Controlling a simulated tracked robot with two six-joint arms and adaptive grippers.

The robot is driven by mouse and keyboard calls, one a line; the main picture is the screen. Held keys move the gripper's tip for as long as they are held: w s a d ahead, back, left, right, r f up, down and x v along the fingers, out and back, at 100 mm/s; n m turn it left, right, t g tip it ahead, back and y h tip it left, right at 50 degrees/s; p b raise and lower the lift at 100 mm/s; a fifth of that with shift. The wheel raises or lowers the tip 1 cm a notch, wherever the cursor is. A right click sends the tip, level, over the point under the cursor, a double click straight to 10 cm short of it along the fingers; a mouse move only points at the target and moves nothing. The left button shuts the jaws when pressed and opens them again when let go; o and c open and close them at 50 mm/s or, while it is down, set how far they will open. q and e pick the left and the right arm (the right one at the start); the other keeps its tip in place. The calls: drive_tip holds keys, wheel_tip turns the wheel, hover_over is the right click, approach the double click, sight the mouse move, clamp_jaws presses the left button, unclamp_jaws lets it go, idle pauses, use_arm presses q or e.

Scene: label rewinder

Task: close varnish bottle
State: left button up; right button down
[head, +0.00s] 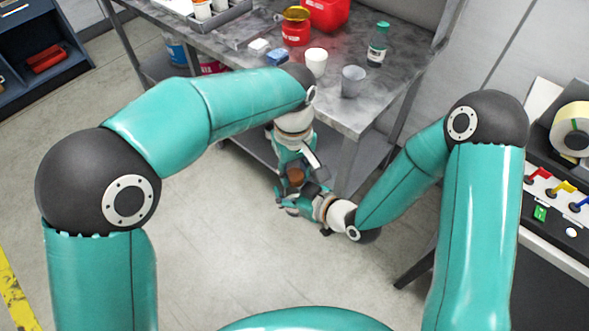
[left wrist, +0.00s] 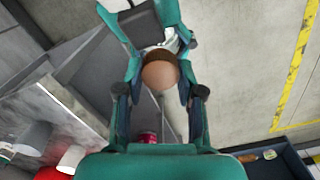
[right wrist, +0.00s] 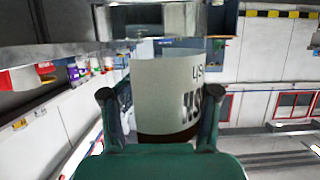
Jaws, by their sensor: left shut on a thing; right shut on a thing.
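My left gripper (left wrist: 158,78) reaches down in the middle of the head view and is shut on a round brown cap (left wrist: 160,75). The cap also shows in the head view (head: 296,176). My right gripper (right wrist: 160,95) comes in from the right, close to the left one, and is shut on the varnish bottle (right wrist: 165,95). The bottle has a white label with dark lettering, partly cut off, and a dark brown band at the label's lower edge in the right wrist view. The grippers hide most of the bottle in the head view. I cannot tell whether cap and bottle touch.
A grey metal table (head: 335,110) stands behind the grippers. On it are a white cup (head: 316,62), a grey cup (head: 353,81), a green-capped bottle (head: 377,45), a red jar (head: 296,28) and a blue block (head: 277,57). The floor in front is clear. A machine (head: 560,185) stands at right.

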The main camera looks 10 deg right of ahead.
use_arm(q)
drive_tip(key=o, duration=1.2)
drive_tip(key=shift+r, duration=0.1)
drive_tip(key=shift+r, duration=2.2)
drive_tip(key=o, duration=0.5)
drive_tip(key=r, duration=1.1)
drive_tip(key=shift+w+a+r, duration=0.1)
drive_tip(key=shift+w+r, duration=0.1)
drive_tip(key=shift+r, duration=0.2)
